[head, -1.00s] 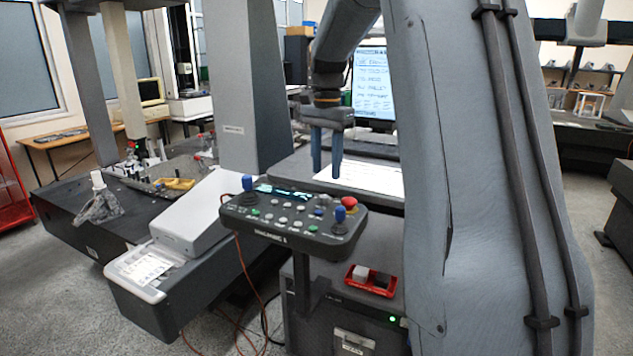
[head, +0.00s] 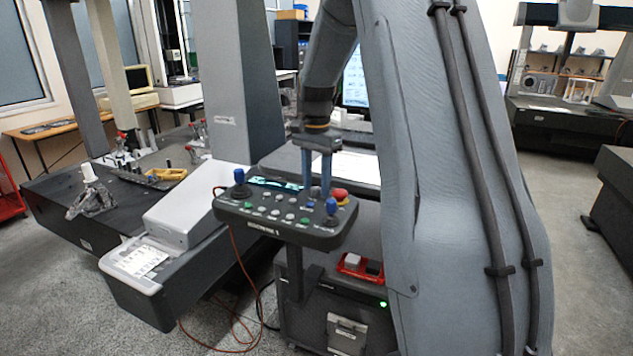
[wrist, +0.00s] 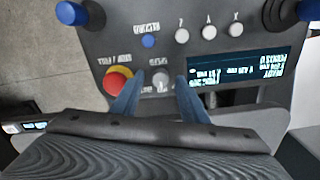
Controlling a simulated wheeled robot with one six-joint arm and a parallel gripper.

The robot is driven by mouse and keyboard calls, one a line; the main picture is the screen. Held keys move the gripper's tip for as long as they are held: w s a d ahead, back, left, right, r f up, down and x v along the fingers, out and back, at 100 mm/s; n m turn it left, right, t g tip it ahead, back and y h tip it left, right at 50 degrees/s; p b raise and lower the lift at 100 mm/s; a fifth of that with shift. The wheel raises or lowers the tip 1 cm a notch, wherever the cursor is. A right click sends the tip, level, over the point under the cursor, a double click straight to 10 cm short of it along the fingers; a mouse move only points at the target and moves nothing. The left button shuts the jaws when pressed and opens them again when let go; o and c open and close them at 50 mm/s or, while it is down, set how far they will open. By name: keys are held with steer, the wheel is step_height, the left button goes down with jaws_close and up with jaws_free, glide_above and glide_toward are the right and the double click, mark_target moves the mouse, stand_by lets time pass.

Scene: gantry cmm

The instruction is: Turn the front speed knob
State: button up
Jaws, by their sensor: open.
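The control panel (head: 268,232) is a dark box on a post, with a joystick at each end. In the wrist view, the grey speed knob (wrist: 160,81), with upside-down "SPEED" lettering beside it, lies between my two blue fingers. My gripper (head: 316,192) is open and points down at the rear part of the panel. In the wrist view, my gripper (wrist: 157,98) has one finger on each side of the knob, and I cannot tell whether they touch it. In the head view the knob is not made out behind the fingers.
A red emergency stop (wrist: 118,81) on a yellow base sits close beside the left finger in the wrist view. A blue joystick (head: 331,208) stands at the panel's right end. The lit display (wrist: 238,68) lies right of the fingers. A red tray (head: 360,268) is below the panel.

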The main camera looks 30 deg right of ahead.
jaws_close()
steer(key=n, duration=0.4)
steer(key=shift+r+n+p, duration=0.1)
steer(key=shift+n+p, duration=0.3)
steer(key=n, duration=0.4)
steer(key=shift+w+n+p, duration=0.1)
steer(key=shift+n+p, duration=0.25)
steer(key=shift+n, duration=0.05)
stand_by(0.3)
jaws_free()
